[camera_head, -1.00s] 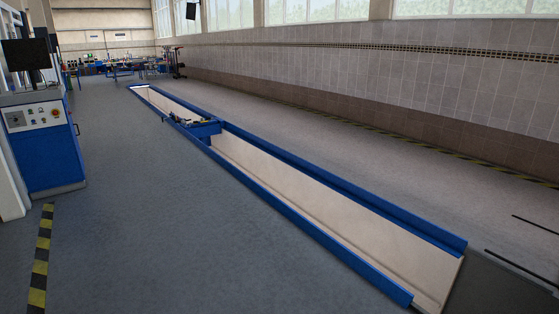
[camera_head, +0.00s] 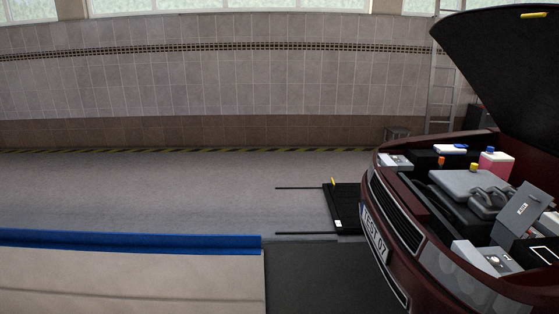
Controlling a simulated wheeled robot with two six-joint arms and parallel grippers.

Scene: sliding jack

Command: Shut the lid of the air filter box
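A dark red car with its hood raised (camera_head: 508,70) stands at the right, and its engine bay is open to view. In the bay, a flat grey panel with a small label (camera_head: 522,212) stands tilted up; it looks like the raised lid of the air filter box. A dark box (camera_head: 530,252) with a white-outlined mark lies just below it, partly cut off by the right edge; I cannot tell for sure whether the two are joined. Neither of my grippers is in view.
The bay also holds a grey engine cover (camera_head: 470,184) and a pink-and-white tank (camera_head: 496,164). A black floor plate (camera_head: 346,208) lies beside the car's front. Grey floor (camera_head: 150,190) is clear toward the wall.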

